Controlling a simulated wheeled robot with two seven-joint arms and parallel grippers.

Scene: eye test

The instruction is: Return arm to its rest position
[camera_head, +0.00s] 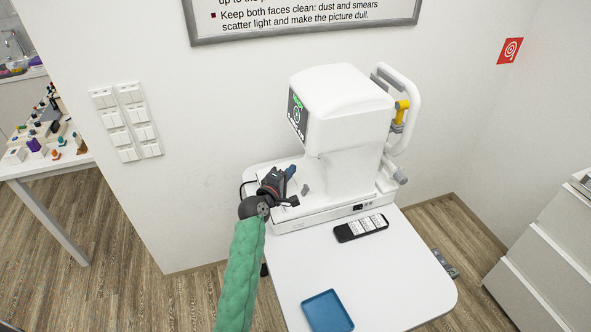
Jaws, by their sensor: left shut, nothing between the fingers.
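My left arm (240,275), in a green sleeve, reaches up from the bottom of the head view. My left gripper (284,182), dark grey, is at the left side of the white eye-test machine (345,120), over or beside its base. It is shut and holds nothing. A blue part (291,171) shows at its far end; I cannot tell whether it belongs to the gripper or the machine. Whether the gripper touches the machine is unclear. My right gripper is not in view.
The machine stands on a white table (390,285) with a black remote-like device (361,228) and a blue tray (327,311). A wall with switches (126,122) is behind. A drawer cabinet (550,255) stands at right, a cluttered table (45,165) at left.

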